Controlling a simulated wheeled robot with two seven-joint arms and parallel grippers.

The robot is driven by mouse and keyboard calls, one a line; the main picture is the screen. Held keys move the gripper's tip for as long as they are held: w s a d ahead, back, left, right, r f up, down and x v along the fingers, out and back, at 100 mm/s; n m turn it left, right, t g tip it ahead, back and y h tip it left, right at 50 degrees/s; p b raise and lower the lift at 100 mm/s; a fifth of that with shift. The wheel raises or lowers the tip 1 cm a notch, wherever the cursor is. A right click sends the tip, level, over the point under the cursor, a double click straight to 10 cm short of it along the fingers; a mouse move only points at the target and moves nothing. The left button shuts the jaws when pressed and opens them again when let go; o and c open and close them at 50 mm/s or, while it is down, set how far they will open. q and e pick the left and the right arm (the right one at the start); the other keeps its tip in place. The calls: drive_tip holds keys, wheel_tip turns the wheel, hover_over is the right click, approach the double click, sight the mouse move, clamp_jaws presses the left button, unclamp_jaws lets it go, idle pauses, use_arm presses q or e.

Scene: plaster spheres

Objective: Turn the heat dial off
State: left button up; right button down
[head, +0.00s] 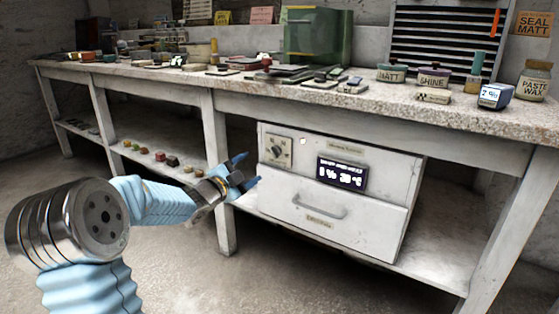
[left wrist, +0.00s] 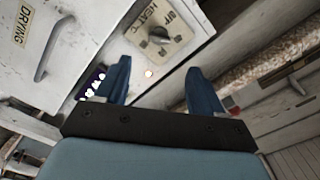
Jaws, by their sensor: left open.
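The heat dial is a dark knob on a pale square plate (head: 279,151) at the upper left of a white cabinet's front (head: 385,172). In the left wrist view the knob (left wrist: 160,35) sits on its plate marked HEAT, beyond the fingertips and roughly between them. My left gripper (head: 248,170) has blue fingers, open and empty, just left of the cabinet and slightly below the dial. The fingers also show in the left wrist view (left wrist: 158,68), apart from the knob. A small pale round light (head: 303,141) is right of the dial. My right gripper is not in view.
A lit display (head: 341,174) and a handled drawer (head: 335,218) are on the cabinet front. The cabinet stands on the lower shelf under a workbench (head: 400,105) carrying jars and tools. A bench leg (head: 225,225) stands close to my left gripper. The floor in front is clear.

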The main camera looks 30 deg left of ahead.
sight(273, 155)
use_arm(q)
drive_tip(key=w, duration=1.1)
drive_tip(key=shift+w+d, duration=0.3)
drive_tip(key=shift+d, duration=0.15)
drive_tip(key=shift+f, duration=0.1)
drive_tip(key=c, duration=1.1)
drive_tip(key=shift+o, duration=0.2)
drive_tip(key=shift+n+p, duration=4.1)
drive_tip(key=shift+n, duration=2.8)
drive_tip(key=shift+f+n, duration=0.1)
drive_tip(key=shift+n, duration=0.2)
